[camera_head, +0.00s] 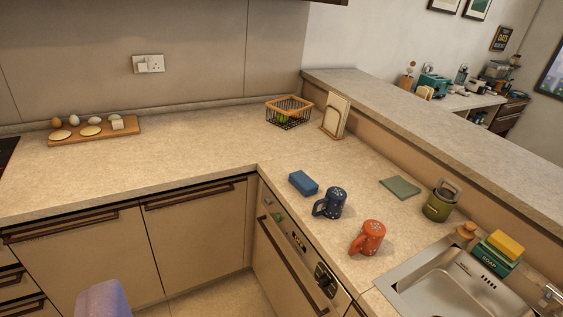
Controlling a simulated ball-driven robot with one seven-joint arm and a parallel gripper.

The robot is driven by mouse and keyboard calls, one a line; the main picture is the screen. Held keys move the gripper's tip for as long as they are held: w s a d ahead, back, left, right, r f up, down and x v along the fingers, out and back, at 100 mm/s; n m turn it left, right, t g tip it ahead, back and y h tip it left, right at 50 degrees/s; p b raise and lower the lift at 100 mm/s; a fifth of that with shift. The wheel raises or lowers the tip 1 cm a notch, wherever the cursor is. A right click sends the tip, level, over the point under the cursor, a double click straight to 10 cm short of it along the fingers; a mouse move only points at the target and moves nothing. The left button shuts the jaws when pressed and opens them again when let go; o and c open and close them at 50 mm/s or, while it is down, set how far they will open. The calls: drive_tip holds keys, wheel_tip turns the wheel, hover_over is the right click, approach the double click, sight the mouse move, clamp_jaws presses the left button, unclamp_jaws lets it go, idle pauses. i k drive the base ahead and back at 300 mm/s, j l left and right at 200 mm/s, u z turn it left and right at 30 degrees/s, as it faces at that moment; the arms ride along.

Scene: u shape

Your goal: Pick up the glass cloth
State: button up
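A flat, folded grey-green cloth (400,187) lies on the right-hand counter, to the left of an olive-green canister. It looks like the glass cloth, though no label shows. Nothing lies on top of it. My gripper is not visible in this view. A lavender, rounded shape (103,299) rises at the bottom left edge; most of it is cut off and I cannot tell what it is.
Near the cloth stand a dark blue mug (331,203), an orange mug (369,238), a blue sponge (303,183) and the olive canister (440,204). A sink (455,280) lies front right. A wire basket (289,112) stands in the corner. The left counter's middle is clear.

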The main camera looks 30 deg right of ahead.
sight(300, 181)
drive_tip(key=i+j+z, duration=0.1)
drive_tip(key=i, duration=1.1)
drive_tip(key=i+z, duration=0.6)
drive_tip(key=z, duration=0.15)
drive_tip(key=i+j+z, duration=0.2)
drive_tip(key=z, duration=0.15)
drive_tip(key=i+j+z, duration=0.1)
drive_tip(key=i+z, duration=0.2)
drive_tip(key=z, duration=0.15)
drive_tip(key=i+j+z, duration=0.15)
drive_tip(key=z, duration=0.25)
drive_tip(key=i+j+z, duration=0.3)
drive_tip(key=z, duration=0.15)
drive_tip(key=i+j+z, duration=0.2)
drive_tip(key=j+z, duration=0.25)
drive_tip(key=i+l, duration=0.05)
drive_tip(key=l, duration=0.05)
